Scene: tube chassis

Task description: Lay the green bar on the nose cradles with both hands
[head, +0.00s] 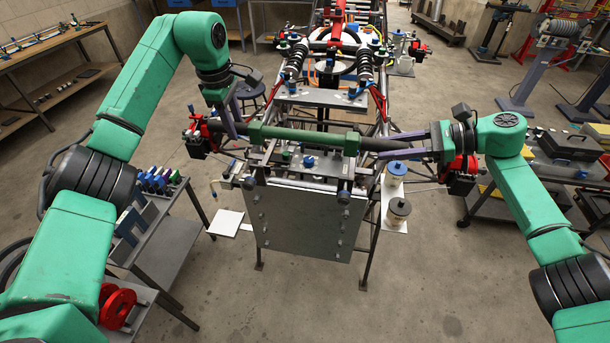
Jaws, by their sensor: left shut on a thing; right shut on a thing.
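The green bar (303,136) lies roughly level across the front of the tube chassis, with a green middle and dark ends. My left gripper (231,124) is shut on its left dark end. My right gripper (408,146) is shut on its right dark end. The nose of the chassis has a grey front plate (300,220), with brackets just below and behind the bar. The bar hides part of the nose cradles, and I cannot tell whether it touches them or hangs just above.
A small bench with blue-handled items (160,181) stands at left. Canisters (397,211) stand right of the nose. A cart with a dark case (570,146) is at far right. A red-and-black part (195,139) sits beside the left gripper. The floor in front is clear.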

